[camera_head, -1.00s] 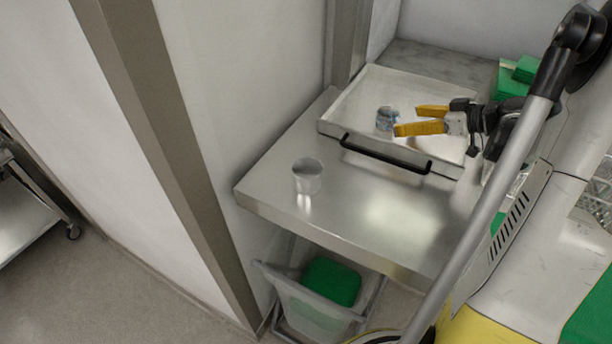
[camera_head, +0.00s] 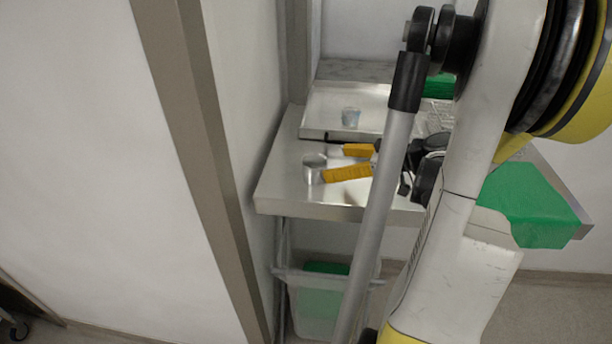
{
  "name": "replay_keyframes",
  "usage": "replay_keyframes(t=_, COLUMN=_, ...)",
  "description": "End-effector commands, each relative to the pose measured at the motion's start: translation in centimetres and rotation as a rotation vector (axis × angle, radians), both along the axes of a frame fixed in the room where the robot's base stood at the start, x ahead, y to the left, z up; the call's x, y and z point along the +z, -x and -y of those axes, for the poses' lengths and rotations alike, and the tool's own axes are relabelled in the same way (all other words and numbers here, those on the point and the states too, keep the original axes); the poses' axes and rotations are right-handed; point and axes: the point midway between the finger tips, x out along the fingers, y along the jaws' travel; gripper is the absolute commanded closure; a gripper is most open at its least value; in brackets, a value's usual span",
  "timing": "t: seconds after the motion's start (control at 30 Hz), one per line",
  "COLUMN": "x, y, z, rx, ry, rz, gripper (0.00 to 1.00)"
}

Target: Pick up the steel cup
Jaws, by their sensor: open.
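The steel cup (camera_head: 313,169) stands upright on the steel counter (camera_head: 285,195), near its left side. My gripper (camera_head: 345,162) has yellow fingers that point left and are spread apart. The nearer finger's tip is at the cup's right side in the picture. The farther finger lies behind and to the right of the cup. I cannot tell whether a finger touches the cup. Nothing shows held between the fingers.
A wall and metal post (camera_head: 190,120) stand left of the counter. A bin with green contents (camera_head: 318,300) is below. Green cloth (camera_head: 525,205) lies at right.

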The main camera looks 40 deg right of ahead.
Motion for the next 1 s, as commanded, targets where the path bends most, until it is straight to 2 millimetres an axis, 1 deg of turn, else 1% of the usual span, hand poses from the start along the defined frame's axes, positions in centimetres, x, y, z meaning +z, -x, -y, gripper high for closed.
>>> replay_keyframes(t=0.03, x=-0.4, y=-0.7, z=-0.3, rx=0.004, ry=0.0, rz=0.0, gripper=0.13)
replay_keyframes(t=0.1, x=-0.7, y=-1.4, z=-0.5, rx=0.003, ry=0.0, rz=0.0, gripper=0.13)
replay_keyframes(t=0.27, x=-1.2, y=-2.5, z=-0.8, rx=0.003, ry=0.0, rz=0.0, gripper=0.13)
replay_keyframes(t=0.4, x=-2.1, y=-4.6, z=-1.2, rx=0.004, ry=0.0, rz=0.0, gripper=0.13)
replay_keyframes(t=0.5, x=-2.6, y=-5.8, z=-1.6, rx=0.003, ry=0.0, rz=-0.001, gripper=0.13)
replay_keyframes(t=0.6, x=-2.9, y=-6.4, z=-1.8, rx=0.001, ry=0.001, rz=-0.001, gripper=0.13)
replay_keyframes(t=0.8, x=-2.9, y=-6.5, z=-1.8, rx=0.0, ry=0.0, rz=-0.001, gripper=0.13)
replay_keyframes(t=0.83, x=-2.9, y=-6.5, z=-1.8, rx=0.0, ry=0.0, rz=-0.001, gripper=0.15)
replay_keyframes(t=0.87, x=-2.9, y=-6.5, z=-1.8, rx=0.0, ry=0.0, rz=-0.001, gripper=0.24)
replay_keyframes(t=0.9, x=-2.9, y=-6.5, z=-1.8, rx=0.0, ry=0.0, rz=-0.001, gripper=0.36)
replay_keyframes(t=0.97, x=-2.9, y=-6.5, z=-1.8, rx=0.0, ry=0.0, rz=-0.001, gripper=0.55)
replay_keyframes(t=1.0, x=-2.9, y=-6.5, z=-1.8, rx=0.0, ry=0.0, rz=-0.001, gripper=0.67)
